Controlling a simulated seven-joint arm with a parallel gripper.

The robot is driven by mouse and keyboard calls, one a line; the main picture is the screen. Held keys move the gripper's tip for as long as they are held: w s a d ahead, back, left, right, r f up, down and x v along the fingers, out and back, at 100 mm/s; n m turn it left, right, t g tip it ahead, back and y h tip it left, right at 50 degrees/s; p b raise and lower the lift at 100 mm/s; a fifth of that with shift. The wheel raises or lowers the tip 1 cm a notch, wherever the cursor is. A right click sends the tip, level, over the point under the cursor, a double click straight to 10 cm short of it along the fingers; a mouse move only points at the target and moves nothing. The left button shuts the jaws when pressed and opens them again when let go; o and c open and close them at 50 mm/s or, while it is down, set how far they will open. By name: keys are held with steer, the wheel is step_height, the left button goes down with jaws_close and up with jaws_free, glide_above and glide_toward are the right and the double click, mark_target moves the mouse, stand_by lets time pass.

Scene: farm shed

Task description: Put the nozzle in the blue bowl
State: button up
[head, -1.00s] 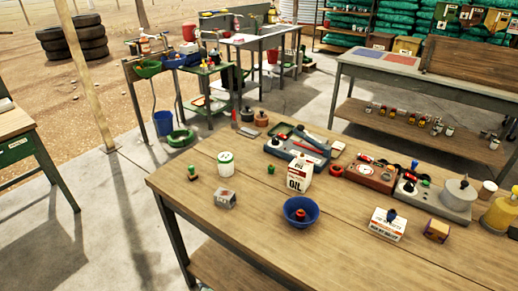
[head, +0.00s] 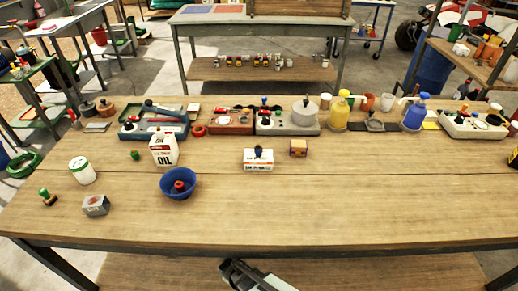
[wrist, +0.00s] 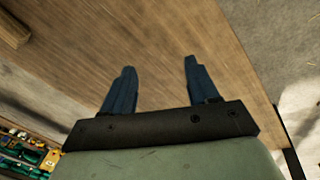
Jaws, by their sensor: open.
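The blue bowl (head: 178,184) stands on the wooden table left of centre. A small red piece with a dark top (head: 179,186) sits inside it. I cannot tell for sure which small piece is the nozzle. A dark blue knob-shaped piece (head: 258,151) is on the white box (head: 258,164), and a small green piece (head: 135,154) stands left of the oil carton. My gripper (head: 230,267) is at the bottom of the head view, in front of the table and away from the bowl. In the wrist view, my gripper (wrist: 159,70) is open, with nothing between its fingers.
The oil carton (head: 164,149) stands just behind the bowl. A grey box (head: 96,206), a white jar (head: 82,170) and a green-handled stamp (head: 46,196) are to its left. Devices and bottles line the table's back. The front and right of the tabletop (head: 350,210) are clear.

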steer(key=s+d+m+g+h, duration=0.1)
steer(key=s+d+m+g, duration=0.15)
steer(key=d, duration=0.75)
steer(key=s+d+r+m+g, duration=0.2)
steer(key=s+d+m+g, duration=0.1)
steer(key=s+d, duration=0.5)
steer(key=s+d+r+m+g+y, duration=0.1)
steer(key=s+d+r+m+g, duration=0.1)
steer(key=s+d+m+g, duration=0.2)
steer(key=s+d+m, duration=0.2)
steer(key=s+d, duration=0.2)
steer(key=shift+s+d, duration=0.25)
steer(key=shift+d, duration=0.15)
